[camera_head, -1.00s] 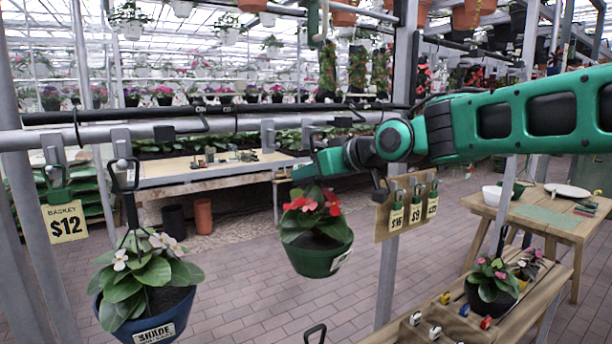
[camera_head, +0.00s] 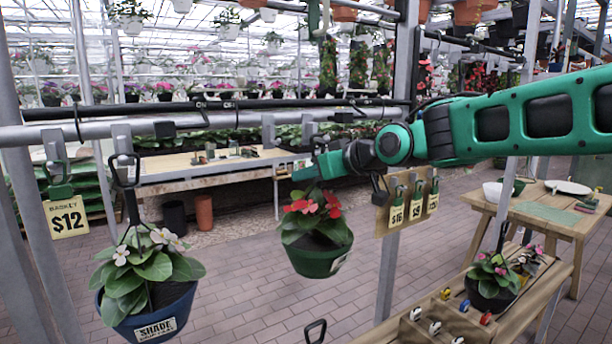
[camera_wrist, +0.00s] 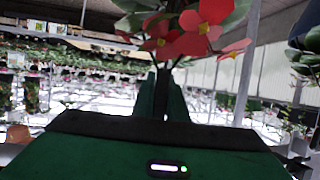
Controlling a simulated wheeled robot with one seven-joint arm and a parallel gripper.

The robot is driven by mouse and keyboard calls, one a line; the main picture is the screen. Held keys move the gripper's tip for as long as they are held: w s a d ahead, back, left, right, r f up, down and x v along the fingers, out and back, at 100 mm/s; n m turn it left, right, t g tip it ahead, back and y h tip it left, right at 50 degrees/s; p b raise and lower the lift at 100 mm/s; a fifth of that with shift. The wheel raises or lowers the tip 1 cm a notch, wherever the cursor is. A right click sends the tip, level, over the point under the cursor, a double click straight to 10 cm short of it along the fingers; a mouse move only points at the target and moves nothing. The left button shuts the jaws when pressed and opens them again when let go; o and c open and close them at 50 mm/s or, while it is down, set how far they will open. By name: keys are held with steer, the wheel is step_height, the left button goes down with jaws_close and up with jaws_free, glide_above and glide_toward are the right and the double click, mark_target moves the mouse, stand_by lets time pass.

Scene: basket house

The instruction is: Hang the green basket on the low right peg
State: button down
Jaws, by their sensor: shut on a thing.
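The green basket (camera_head: 320,262) with red flowers hangs upright in mid-air in the head view. My gripper (camera_head: 308,172) is shut on the basket's dark hanger above the flowers. The hanger's loop (camera_head: 320,142) stands above my gripper, close to the grey rail in the picture; I cannot tell whether it touches anything. In the wrist view the red flowers (camera_wrist: 200,35) and dark stem show beyond my fingers (camera_wrist: 163,98). Grey brackets (camera_head: 268,132) sit on the rail (camera_head: 225,122). I cannot tell which one is the low right peg.
A blue basket (camera_head: 150,318) with white flowers hangs at left beside a $12 tag (camera_head: 66,218). A black loop handle (camera_head: 316,332) shows at the bottom edge. A post (camera_head: 388,275) with a price-tag board (camera_head: 405,205) stands right of the basket. A wooden bench (camera_head: 450,320) is at right.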

steer(key=shift+r, duration=0.15)
steer(key=c, duration=1.7)
jaws_free()
steer(key=v, duration=1.1)
steer(key=s+d+f+m+g+h, duration=0.2)
steer(key=s+d+f+m+h, duration=0.25)
steer(key=d+f, duration=0.65)
steer(key=s+d+f+m+g+h, duration=0.1)
steer(key=s+d+f+m+h, duration=0.55)
steer(key=d, duration=0.85)
steer(key=s+d+f+m+g, duration=0.1)
steer(key=s+d+f+g, duration=0.1)
steer(key=s, duration=0.5)
steer(key=s+d+f+m+g+y, duration=0.1)
steer(key=s+d+f+g, duration=0.1)
steer(key=s+d+f, duration=0.2)
steer(key=s+d+f+m+g, duration=0.2)
steer(key=s+d+f, duration=0.2)
steer(key=s, duration=0.7)
steer(key=shift+s+f+g+y, duration=0.2)
steer(key=shift+f+g+y, duration=0.2)
steer(key=shift+f, duration=0.6)
